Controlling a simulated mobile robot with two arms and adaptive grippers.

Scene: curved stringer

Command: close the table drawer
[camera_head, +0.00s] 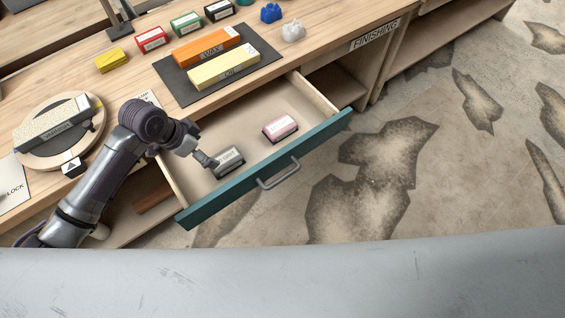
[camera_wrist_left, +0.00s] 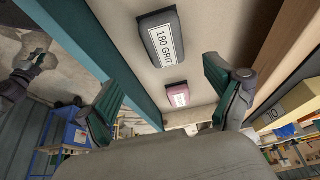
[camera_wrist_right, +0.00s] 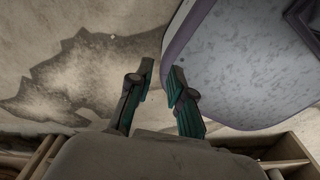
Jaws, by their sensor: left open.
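The table drawer (camera_head: 235,188) is pulled far out, with a teal front and a grey bar handle (camera_head: 278,174). It holds a grey block (camera_head: 228,161) and a pink block (camera_head: 280,127). My left gripper (camera_head: 209,161) is over the left part of the drawer, close to the grey block. In the left wrist view its fingers (camera_wrist_left: 162,84) are spread and empty, with the teal drawer front (camera_wrist_left: 95,55) and the grey block labelled 180 GRIT (camera_wrist_left: 162,36) beyond. My right gripper (camera_wrist_right: 160,80) shows only in its wrist view, with a gap between its empty fingers.
The wooden tabletop holds a dark mat (camera_head: 178,79) with orange (camera_head: 206,45) and yellow (camera_head: 223,68) blocks, several small coloured boxes, and a round plate (camera_head: 84,142) at left. Patchy floor (camera_head: 390,210) lies open beyond the drawer. My grey base fills the bottom.

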